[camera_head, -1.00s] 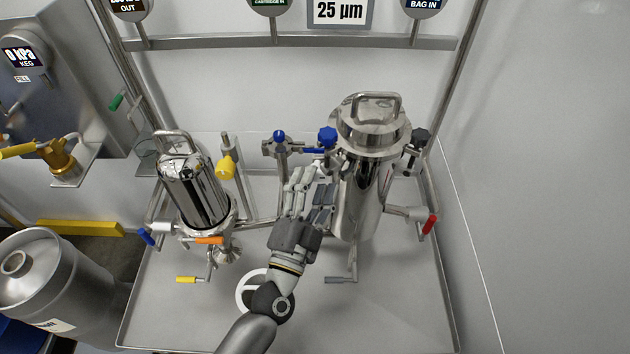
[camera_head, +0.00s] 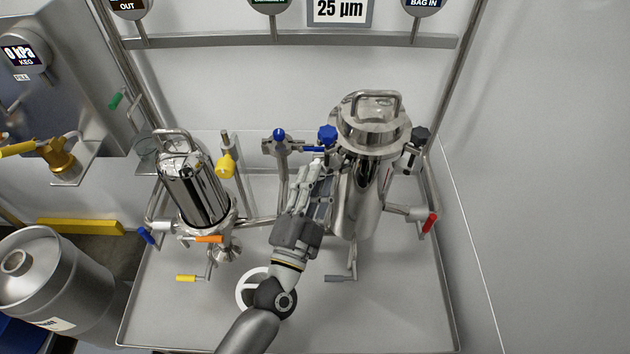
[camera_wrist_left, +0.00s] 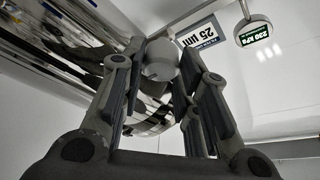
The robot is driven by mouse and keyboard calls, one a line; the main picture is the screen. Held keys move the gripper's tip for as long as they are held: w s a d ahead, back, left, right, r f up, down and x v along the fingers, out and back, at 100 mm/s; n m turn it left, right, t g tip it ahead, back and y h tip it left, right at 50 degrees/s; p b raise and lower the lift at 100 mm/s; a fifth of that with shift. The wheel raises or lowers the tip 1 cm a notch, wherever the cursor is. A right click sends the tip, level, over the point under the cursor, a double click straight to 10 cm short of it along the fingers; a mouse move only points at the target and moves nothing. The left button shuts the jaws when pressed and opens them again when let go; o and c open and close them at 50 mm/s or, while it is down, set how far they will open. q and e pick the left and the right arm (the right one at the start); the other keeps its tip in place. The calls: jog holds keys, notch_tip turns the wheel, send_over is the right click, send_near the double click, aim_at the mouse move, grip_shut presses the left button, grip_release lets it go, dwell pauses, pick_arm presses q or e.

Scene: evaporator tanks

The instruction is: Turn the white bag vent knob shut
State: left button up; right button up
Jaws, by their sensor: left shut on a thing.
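The white bag vent knob (camera_wrist_left: 161,60) shows in the left wrist view as a rounded white piece between the fingertips, beside a shiny metal housing (camera_wrist_left: 75,45). My left gripper (camera_head: 316,172) reaches up from the lower middle of the head view to the left side of the tall bag housing (camera_head: 362,195). Its fingers also show in the left wrist view (camera_wrist_left: 158,72), shut on the white knob. In the head view the fingers largely hide the knob. My right gripper is in neither view.
A blue knob (camera_head: 327,135) sits just above my fingertips, and a black knob (camera_head: 420,134) is on the housing's far side. A smaller metal cartridge housing (camera_head: 195,190) stands left. The tray's (camera_head: 400,310) front right is clear.

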pick_arm(q)
jog(key=shift+d+f+n+t+y+b, duration=0.15)
jog(key=shift+n+t+y, duration=0.35)
jog(key=shift+n, duration=0.95)
jog(key=shift+a+r+n+t+y+b, duration=0.2)
jog(key=shift+n+y, duration=0.5)
jog(key=shift+n, duration=0.7)
jog(key=shift+d+f+n+t+y+b, duration=0.15)
jog(key=shift+n+t+y, duration=0.35)
jog(key=shift+n, duration=0.95)
jog(key=o, duration=1)
jog(key=shift+y, duration=0.3)
jog(key=v, duration=1.2)
